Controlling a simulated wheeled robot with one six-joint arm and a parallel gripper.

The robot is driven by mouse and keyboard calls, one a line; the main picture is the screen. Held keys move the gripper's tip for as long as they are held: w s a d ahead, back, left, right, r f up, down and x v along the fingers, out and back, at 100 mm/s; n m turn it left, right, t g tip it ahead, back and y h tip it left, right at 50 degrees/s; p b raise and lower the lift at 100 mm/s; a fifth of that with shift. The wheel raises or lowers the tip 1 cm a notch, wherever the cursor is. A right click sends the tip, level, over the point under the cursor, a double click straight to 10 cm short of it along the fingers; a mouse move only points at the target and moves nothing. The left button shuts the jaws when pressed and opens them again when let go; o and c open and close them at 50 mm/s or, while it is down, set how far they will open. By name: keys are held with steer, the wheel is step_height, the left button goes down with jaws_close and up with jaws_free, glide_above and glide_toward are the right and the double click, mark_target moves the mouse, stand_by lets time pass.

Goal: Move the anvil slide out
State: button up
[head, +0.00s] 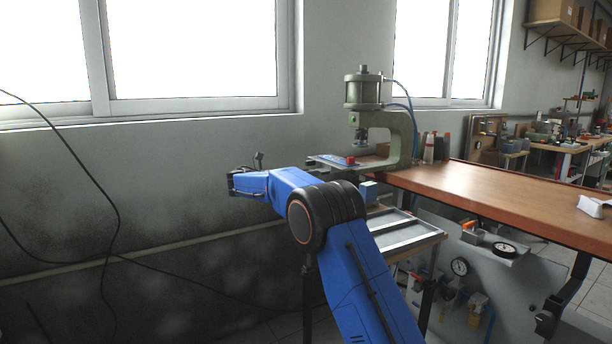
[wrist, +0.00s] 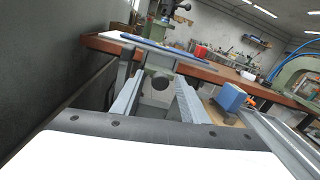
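The anvil slide seems to be the pale flat plate with a blue strip (head: 328,161) at the press, reaching out to the left from under the ram. In the wrist view a blue strip on a pale plate (wrist: 150,43) lies ahead, beyond the fingers. A red block (head: 350,160) sits at its right part in the head view. My gripper (wrist: 158,80) has its two grey fingers apart. A grey block with a dark round hole shows between them; I cannot tell whether it is touched. In the head view my wrist is left of the press, fingers unclear.
The green press (head: 405,135) stands at the left end of the wooden bench (head: 480,190). A metal-railed frame (head: 405,235) is below it. A blue block (wrist: 230,97) and another green frame (wrist: 292,75) are right in the wrist view. The wall is close on the left.

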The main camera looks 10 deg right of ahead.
steer(key=v, duration=1.7)
steer(key=shift+a, duration=0.2)
